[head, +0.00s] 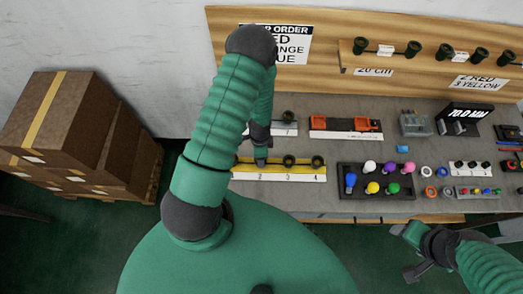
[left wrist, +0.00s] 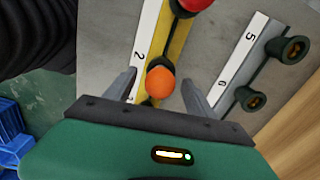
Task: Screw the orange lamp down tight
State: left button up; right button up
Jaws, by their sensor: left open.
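The orange lamp (left wrist: 160,82) stands in a dark socket on the yellow strip of a numbered rail (left wrist: 178,42), seen from above in the left wrist view. My left gripper (left wrist: 157,90) is open, with one finger on each side of the lamp and visible gaps to both. How far the lamp is screwed in cannot be told. In the head view my left gripper (head: 261,160) is over the left end of the rail (head: 300,175) and hides the lamp. My right gripper (head: 410,253) is in front of the bench at lower right; its jaws are unclear.
A red lamp (left wrist: 195,5) is farther along the rail. A rail marked 5 (left wrist: 240,55) carries empty sockets. A black tray (head: 345,192) of coloured lamps lies right of the numbered rail. Brown boxes (head: 85,125) are stacked at left.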

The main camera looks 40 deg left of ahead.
pick_arm(q)
jog(key=n, duration=1.6)
jog(key=shift+n, duration=0.4)
jog(key=n, duration=0.6)
